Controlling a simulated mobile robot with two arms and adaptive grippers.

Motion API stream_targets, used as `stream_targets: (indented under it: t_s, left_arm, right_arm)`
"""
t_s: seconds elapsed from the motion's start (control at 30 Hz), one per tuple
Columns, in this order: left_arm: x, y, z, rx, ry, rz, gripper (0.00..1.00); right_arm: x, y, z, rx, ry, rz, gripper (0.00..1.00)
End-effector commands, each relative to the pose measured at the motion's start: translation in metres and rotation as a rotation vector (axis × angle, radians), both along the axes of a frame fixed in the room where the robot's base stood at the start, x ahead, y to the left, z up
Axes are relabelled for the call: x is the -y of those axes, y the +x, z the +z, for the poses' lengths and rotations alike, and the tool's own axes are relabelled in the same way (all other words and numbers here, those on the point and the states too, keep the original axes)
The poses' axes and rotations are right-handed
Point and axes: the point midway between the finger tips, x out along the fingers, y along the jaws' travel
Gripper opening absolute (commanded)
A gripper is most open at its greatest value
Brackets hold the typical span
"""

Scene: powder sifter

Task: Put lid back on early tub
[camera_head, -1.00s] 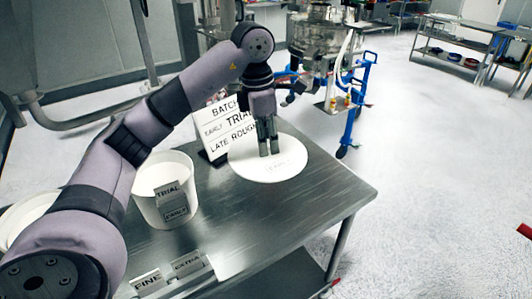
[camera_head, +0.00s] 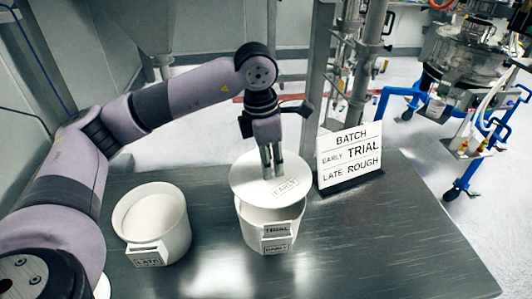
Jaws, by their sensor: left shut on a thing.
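The early tub (camera_head: 268,225) is a white tub labelled TRIAL and EARLY, standing on the metal table in the middle of the view. The white round lid (camera_head: 250,184), marked EARLY, is above the tub, offset toward the back left, with the tub's front opening showing below it. My left gripper (camera_head: 273,172) points down and is shut on the lid near its middle. Whether the lid touches the tub's rim at the back cannot be told. My right gripper is not in view.
A second white tub (camera_head: 153,225) with a label that seems to read LATE stands open to the left, with pale contents. A BATCH sign (camera_head: 349,158) stands just right of the lid. The metal table (camera_head: 400,245) is clear at the right.

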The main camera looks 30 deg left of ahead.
Motion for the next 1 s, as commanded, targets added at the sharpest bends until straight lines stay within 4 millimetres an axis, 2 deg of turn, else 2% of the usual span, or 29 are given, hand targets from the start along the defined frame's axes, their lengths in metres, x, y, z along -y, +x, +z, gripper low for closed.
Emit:
stream_targets:
  t_s: [0.03, 0.17, 0.57, 0.7, 1.0]
  left_arm:
    - [0.0, 0.0, -0.002, 0.0, 0.0, 0.0, 0.0]
    - [0.0, 0.0, -0.008, -0.001, 0.001, 0.001, 0.0]
    - [-0.001, -0.001, -0.044, -0.002, 0.001, 0.002, 0.0]
    - [-0.001, 0.0, -0.058, -0.001, 0.001, 0.001, 0.0]
    - [0.0, 0.0, -0.064, 0.0, 0.0, 0.0, 0.0]
  right_arm:
    - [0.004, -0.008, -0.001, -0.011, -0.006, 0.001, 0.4]
    - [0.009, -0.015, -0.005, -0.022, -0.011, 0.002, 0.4]
    - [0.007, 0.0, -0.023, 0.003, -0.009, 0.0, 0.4]
    - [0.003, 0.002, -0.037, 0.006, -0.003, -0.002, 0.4]
    - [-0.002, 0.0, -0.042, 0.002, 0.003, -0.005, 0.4]
